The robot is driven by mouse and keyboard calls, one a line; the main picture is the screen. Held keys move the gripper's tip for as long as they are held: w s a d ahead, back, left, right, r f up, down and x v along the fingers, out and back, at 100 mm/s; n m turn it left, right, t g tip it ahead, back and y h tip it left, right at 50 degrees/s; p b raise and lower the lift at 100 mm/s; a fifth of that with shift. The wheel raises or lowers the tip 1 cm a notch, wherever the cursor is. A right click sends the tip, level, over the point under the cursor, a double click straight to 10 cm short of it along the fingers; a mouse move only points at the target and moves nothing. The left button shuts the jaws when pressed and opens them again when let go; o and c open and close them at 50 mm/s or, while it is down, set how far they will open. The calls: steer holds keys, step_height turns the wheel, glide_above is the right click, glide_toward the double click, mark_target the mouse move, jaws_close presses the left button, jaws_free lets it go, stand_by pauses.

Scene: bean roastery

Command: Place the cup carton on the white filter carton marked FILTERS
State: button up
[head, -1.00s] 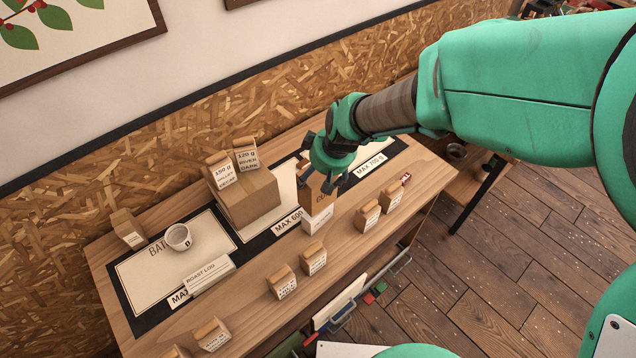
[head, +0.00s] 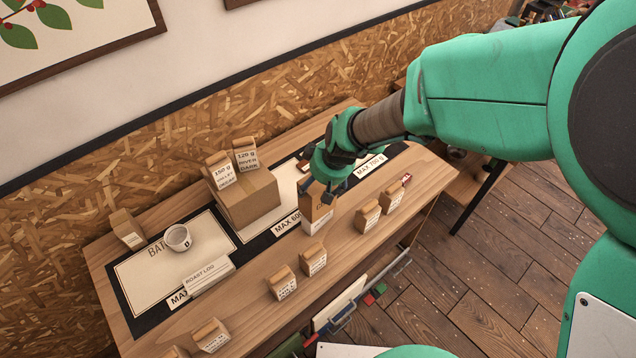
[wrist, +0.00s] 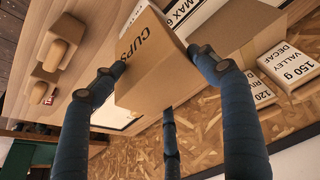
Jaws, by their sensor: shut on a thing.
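The cup carton (head: 315,206) is a brown box, held upright in my gripper (head: 328,184) in the head view. In the wrist view the carton (wrist: 152,72), marked CUPS, sits between my fingers (wrist: 160,70). The white filter carton (head: 316,226) shows low under the cup carton on the table, mostly hidden by it; its FILTERS marking cannot be read. I cannot tell whether the two cartons touch.
A larger brown box (head: 252,203) with two small bags on top stands left of my gripper. Small brown bags (head: 367,217) line the table's front edge. A white cup (head: 178,238) and a roast log card (head: 208,273) are further left.

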steer(key=o, duration=1.8)
steer(key=shift+c, duration=0.2)
steer(key=p+v, duration=0.1)
steer(key=v, duration=1.1)
steer(key=shift+a, duration=0.1)
steer(key=s+d+r+m+t+h, duration=0.1)
steer(key=s+d+r+m, duration=0.1)
steer(key=s+d+r, duration=0.35)
steer(key=s+d+r+m, duration=0.2)
steer(key=d+r, duration=0.5)
steer(key=d, duration=0.1)
steer(key=s+d+r+m+t+h, duration=0.1)
steer(key=s+d+r+m, duration=0.3)
steer(key=s+d, duration=0.6)
steer(key=shift+s+m+h, duration=0.3)
steer(key=shift+s+h, duration=0.2)
steer(key=shift+s, duration=0.55)
